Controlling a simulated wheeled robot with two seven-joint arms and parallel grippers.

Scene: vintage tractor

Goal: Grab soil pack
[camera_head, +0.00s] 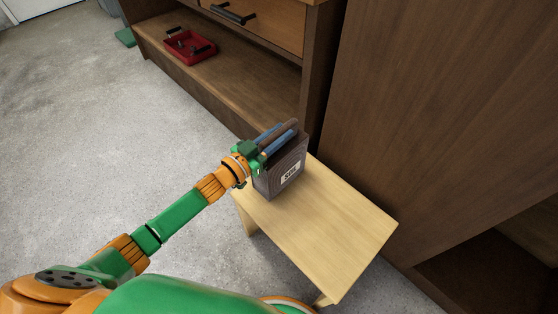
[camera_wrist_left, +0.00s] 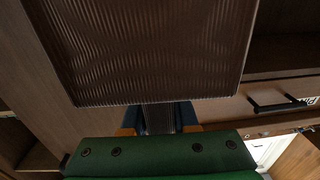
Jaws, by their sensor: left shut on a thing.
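The soil pack (camera_head: 284,175) is a dark brown, ribbed block with a white label on its front. It stands upright at the far left end of a small light wooden table, and I cannot tell whether its base touches the table top. My left gripper (camera_head: 281,136) is shut on its upper part, with a blue finger on each side. In the left wrist view the pack (camera_wrist_left: 145,50) fills the upper middle, and the fingertips are largely hidden under it. My right gripper is not in view.
The rest of the small table (camera_head: 325,225) is bare. A brown cabinet (camera_head: 450,100) stands close on the right. Behind, an open shelf (camera_head: 245,90) holds a red tray (camera_head: 190,46) beneath a drawer (camera_head: 270,22). Grey floor (camera_head: 80,130) is clear on the left.

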